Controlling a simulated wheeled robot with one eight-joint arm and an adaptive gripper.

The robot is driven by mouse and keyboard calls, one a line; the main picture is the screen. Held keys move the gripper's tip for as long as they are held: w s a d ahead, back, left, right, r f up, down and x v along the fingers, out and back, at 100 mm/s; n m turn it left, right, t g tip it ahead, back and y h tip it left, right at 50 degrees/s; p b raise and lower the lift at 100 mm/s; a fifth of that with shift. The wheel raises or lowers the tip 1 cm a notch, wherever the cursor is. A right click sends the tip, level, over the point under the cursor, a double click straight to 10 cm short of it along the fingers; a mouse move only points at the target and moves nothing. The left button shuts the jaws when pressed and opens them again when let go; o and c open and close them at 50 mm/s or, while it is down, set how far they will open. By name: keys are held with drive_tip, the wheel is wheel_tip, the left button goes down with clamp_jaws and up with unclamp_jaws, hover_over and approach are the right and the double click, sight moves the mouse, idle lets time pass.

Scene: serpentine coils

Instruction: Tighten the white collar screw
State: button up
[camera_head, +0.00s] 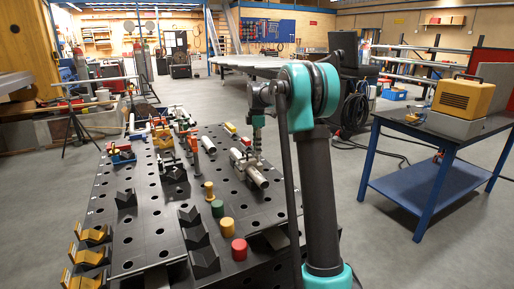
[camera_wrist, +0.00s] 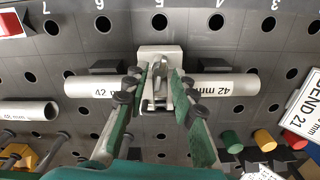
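The white collar (camera_wrist: 160,52) sits around the middle of a pale pipe labelled 42 mm (camera_wrist: 230,88) in the wrist view. A silver metal screw part (camera_wrist: 158,88) shows in front of the collar. My gripper's (camera_wrist: 163,76) two green-padded fingers stand on either side of this part, tips close to it. I cannot tell whether the pads touch it. In the head view the pipe (camera_head: 258,180) lies on the perforated table, with my gripper (camera_head: 257,148) above it, small and partly hidden by my arm.
The dark perforated table (camera_head: 145,243) carries black V-blocks (camera_head: 197,222), a red cylinder (camera_head: 239,249), yellow and green cylinders, and several clamps. Another pale pipe (camera_wrist: 28,111) lies left in the wrist view. A blue-legged table (camera_head: 430,182) with a yellow machine (camera_head: 464,97) stands right.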

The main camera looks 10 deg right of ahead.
clamp_jaws()
drive_tip(key=shift+m, duration=0.3)
drive_tip(key=m, duration=1.3)
idle(0.4)
idle(0.4)
unclamp_jaws()
